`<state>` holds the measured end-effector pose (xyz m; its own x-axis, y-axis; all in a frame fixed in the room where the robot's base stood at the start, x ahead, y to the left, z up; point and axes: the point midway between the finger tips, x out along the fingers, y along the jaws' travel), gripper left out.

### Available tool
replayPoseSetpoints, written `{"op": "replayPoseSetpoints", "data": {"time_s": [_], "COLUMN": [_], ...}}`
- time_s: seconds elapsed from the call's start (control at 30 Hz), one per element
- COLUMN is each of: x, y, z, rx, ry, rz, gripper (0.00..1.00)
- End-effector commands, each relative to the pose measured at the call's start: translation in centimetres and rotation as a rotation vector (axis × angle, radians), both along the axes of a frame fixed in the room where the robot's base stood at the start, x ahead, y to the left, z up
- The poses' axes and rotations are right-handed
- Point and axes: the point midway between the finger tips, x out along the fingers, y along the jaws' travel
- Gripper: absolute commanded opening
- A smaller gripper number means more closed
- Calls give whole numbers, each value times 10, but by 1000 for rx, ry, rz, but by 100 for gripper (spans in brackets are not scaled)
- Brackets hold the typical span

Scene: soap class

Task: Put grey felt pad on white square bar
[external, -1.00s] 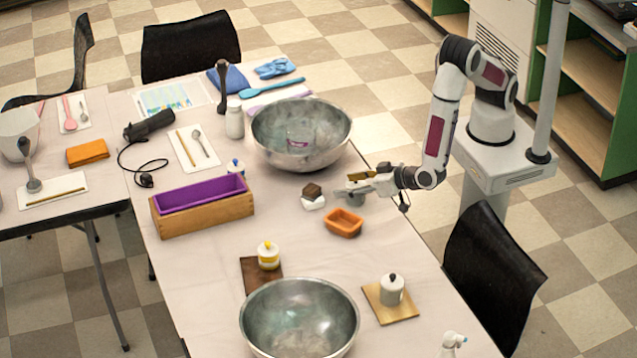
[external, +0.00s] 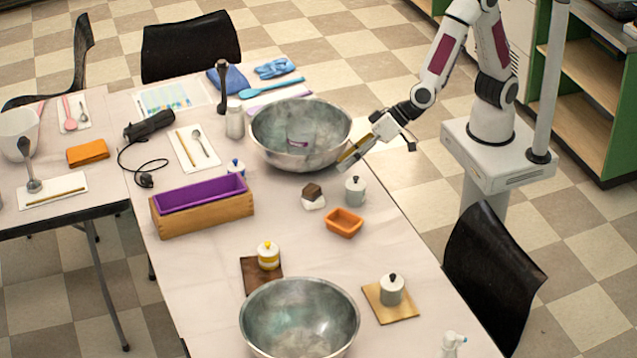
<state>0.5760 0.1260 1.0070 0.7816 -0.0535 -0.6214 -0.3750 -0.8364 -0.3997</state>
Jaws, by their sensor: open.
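A small white block (external: 314,204), seemingly the white square bar, lies on the table near its middle. A dark brown-grey block (external: 312,190) rests on top of it, slightly tilted. I cannot tell whether this darker block is the grey felt pad; no other clear felt pad shows. My gripper (external: 357,156) is open above the table's right edge, by the far metal bowl. It is up and to the right of the two stacked blocks and apart from them. I see nothing held between its fingers.
A grey-white lidded jar (external: 355,191) stands right of the blocks, with an orange tray (external: 344,223) in front. The far metal bowl (external: 300,133) is close to my gripper. A wooden box with purple liner (external: 203,204) is left. The table between box and blocks is clear.

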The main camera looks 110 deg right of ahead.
Motion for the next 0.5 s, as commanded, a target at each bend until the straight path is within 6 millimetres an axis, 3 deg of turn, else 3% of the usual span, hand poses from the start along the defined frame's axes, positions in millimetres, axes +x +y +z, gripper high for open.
{"op": "replayPoseSetpoints", "data": {"time_s": [0.2,0.5], "x": [-20,-63], "y": [5,4], "z": [41,82], "rx": [41,45], "ry": [2,30], "rz": [122,279], "gripper": [55,55]}}
